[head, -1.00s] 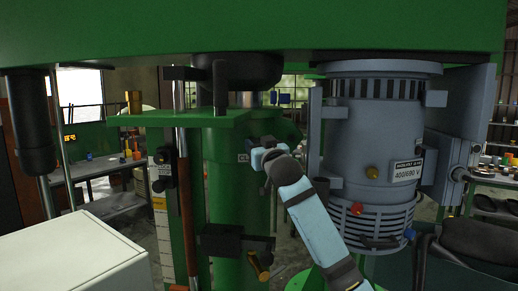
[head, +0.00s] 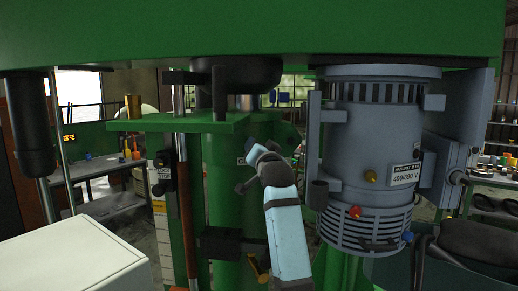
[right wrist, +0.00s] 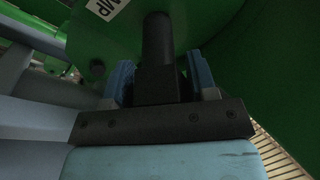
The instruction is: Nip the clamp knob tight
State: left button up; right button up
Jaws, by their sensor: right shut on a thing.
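The clamp knob (right wrist: 157,45) is a dark bar-like handle standing out from the green column, beside a white label ending in "MP" (right wrist: 107,8). My right gripper (right wrist: 160,80) has its blue fingers on either side of the knob and is shut on it. In the head view my right gripper (head: 258,156) is at the front of the green column (head: 222,190), and the knob is hidden behind it and the arm. My left gripper is not in view.
A grey motor (head: 370,130) stands close to the right of my right arm. A green plate (head: 180,125) juts out above. A black bracket with a yellow-tipped lever (head: 259,266) is lower on the column. A white box (head: 75,255) is at lower left.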

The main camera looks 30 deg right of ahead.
dwell(0.3)
jog(key=o, duration=0.9)
jog(key=shift+c, duration=0.2)
jog(key=shift+s+f, duration=0.1)
jog(key=shift+s, duration=0.1)
jog(key=b+v, duration=0.2)
jog(key=v, duration=1.1)
jog(key=shift+s, duration=0.2)
